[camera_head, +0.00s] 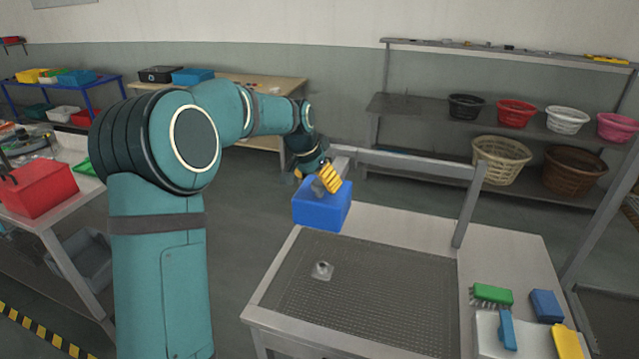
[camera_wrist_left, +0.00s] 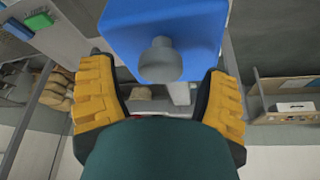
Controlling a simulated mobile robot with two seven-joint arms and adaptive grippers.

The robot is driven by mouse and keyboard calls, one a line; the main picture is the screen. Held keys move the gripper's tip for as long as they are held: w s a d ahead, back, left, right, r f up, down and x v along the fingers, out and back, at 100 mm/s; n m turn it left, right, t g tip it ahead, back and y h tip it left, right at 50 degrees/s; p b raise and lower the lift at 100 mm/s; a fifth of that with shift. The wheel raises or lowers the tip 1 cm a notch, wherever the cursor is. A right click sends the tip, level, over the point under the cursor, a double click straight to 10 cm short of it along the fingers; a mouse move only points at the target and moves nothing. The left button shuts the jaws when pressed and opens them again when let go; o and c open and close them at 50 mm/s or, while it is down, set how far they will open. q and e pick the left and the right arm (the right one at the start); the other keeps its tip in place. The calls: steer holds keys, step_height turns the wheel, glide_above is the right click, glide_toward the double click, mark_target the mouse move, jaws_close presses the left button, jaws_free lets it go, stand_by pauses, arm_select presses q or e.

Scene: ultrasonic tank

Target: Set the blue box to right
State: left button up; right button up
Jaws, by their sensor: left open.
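The blue box (camera_head: 322,206) stands at the far left corner of the workbench, beside the metal frame post. In the left wrist view the blue box (camera_wrist_left: 200,20) fills the top middle, with a round grey knob (camera_wrist_left: 160,62) on its near face. My left gripper (camera_head: 326,178) is just above and behind the box in the head view. Its yellow-padded fingers are open, one on each side of the knob in the left wrist view (camera_wrist_left: 160,92). I cannot tell whether the fingers touch the knob. My right gripper is not in view.
The workbench has a dark mesh panel (camera_head: 365,290) with a small metal piece (camera_head: 322,270) on it. A green brush (camera_head: 492,294), a blue block (camera_head: 546,306) and a yellow item (camera_head: 568,342) lie at its right. A metal frame (camera_head: 415,163) rises at the back.

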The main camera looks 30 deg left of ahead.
arm_select(q)
steer(key=shift+w+f, duration=0.3)
steer(key=shift+f, duration=0.35)
jaws_close()
steer(key=shift+d, duration=0.15)
steer(key=w+d+p, duration=0.1)
steer(key=w+d, duration=0.2)
steer(key=d, duration=1)
steer(key=w+d+p, duration=0.1)
steer(key=w+d, duration=0.2)
steer(key=d, duration=1)
steer(key=shift+d, duration=0.15)
steer(key=shift+d+f, duration=0.1)
